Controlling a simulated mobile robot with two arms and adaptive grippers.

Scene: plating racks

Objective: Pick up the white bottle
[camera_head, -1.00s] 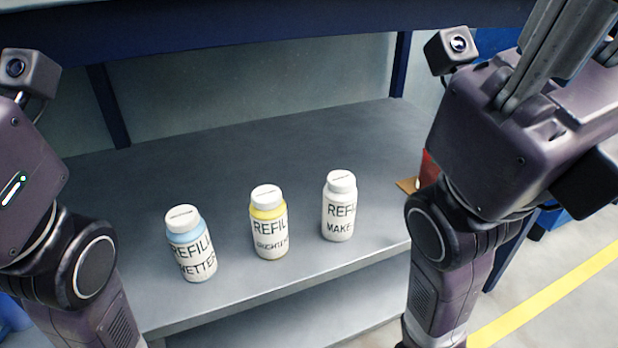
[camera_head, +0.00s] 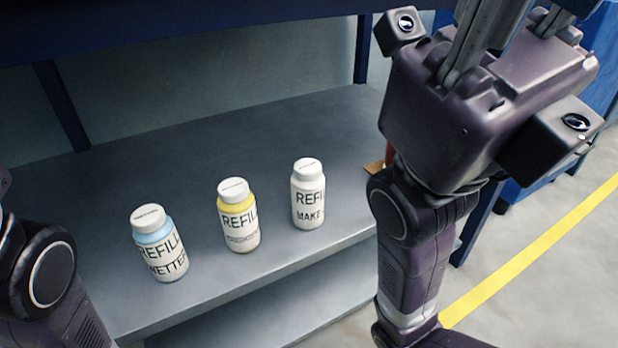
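My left gripper is out of view; only part of that arm shows at the lower left.
A yellow-banded bottle (camera_head: 238,222) stands just left of the white one, and a blue-banded bottle (camera_head: 160,250) farther left. A dark blue beam (camera_head: 200,30) crosses above the shelf. A red object (camera_head: 389,152) is partly hidden behind my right arm. The shelf behind the bottles is clear.

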